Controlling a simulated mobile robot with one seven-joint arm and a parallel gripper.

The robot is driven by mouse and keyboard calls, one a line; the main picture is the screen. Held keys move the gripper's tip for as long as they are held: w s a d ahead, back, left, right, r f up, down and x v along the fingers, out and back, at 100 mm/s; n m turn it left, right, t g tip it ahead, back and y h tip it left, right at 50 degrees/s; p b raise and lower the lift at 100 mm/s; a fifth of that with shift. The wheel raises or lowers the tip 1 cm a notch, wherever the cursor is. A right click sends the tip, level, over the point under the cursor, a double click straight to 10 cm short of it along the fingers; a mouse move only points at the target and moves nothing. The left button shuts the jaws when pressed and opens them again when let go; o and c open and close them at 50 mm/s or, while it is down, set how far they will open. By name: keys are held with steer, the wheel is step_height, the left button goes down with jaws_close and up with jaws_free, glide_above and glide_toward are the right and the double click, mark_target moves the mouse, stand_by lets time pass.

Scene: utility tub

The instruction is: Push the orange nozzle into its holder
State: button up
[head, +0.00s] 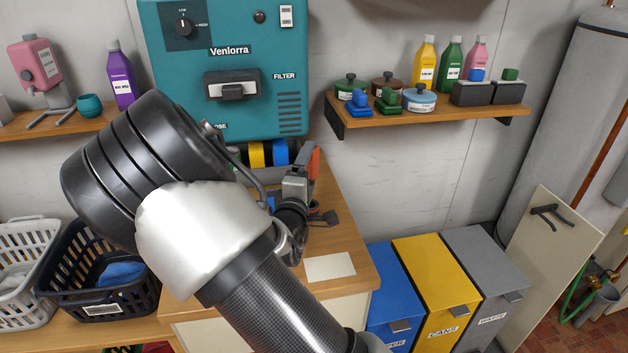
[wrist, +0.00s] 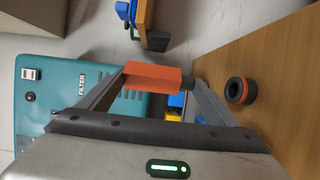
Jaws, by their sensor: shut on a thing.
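The orange nozzle, a block with a dark end, shows in the wrist view (wrist: 152,76) and partly in the head view (head: 314,163). My gripper (wrist: 155,82) is shut on it, one finger on each side. The nozzle's dark end points toward the wooden counter. A dark ring with an orange band (wrist: 240,91), which looks like the holder, stands on the counter, apart from the nozzle.
A teal Venlorra machine (head: 290,90) hangs above the counter (head: 345,240), with blue and yellow items below it. A shelf (head: 440,112) with bottles and pots is at right. Blue, yellow (head: 435,275) and grey bins stand right of the counter. Baskets (head: 100,300) stand at left.

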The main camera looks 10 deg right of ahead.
steer(key=shift+f+b, duration=2.75)
steer(key=shift+f, duration=0.25)
steer(key=shift+s+f, duration=0.15)
steer(key=shift+f, duration=0.15)
steer(key=shift+a+p, duration=0.15)
steer(key=shift+p, duration=0.55)
steer(key=shift+s+f, duration=0.15)
steer(key=shift+f, duration=0.3)
steer(key=shift+p, duration=0.55)
stand_by(1.9)
steer(key=shift+f, duration=0.3)
steer(key=shift+r, duration=0.15)
stand_by(0.3)
steer(key=shift+r+p, duration=0.35)
steer(key=shift+r, duration=0.4)
